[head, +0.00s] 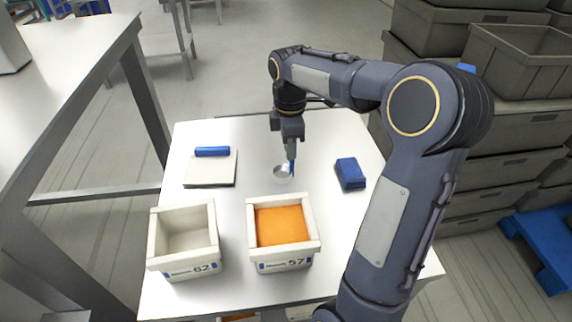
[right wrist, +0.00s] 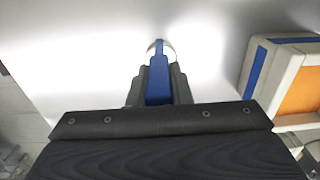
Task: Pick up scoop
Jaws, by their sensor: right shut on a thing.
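The scoop (head: 281,171) has a pale round bowl and a blue handle. It is at the middle of the white table, behind the orange-filled bin. My right gripper (head: 291,158) points down over it and is shut on the blue handle. In the right wrist view the blue handle (right wrist: 158,80) sits between the dark fingers of my right gripper (right wrist: 158,92), with part of the bowl showing past its end. I cannot tell whether the scoop touches the table. My left gripper is not in view.
On the white table (head: 215,300), bin 57 (head: 283,256) holds orange filling and bin 62 (head: 182,265) looks empty. A flat pale board with a blue handle (head: 210,170) lies at left, a blue block (head: 350,173) at right. Grey crates (head: 500,120) stand beyond the table.

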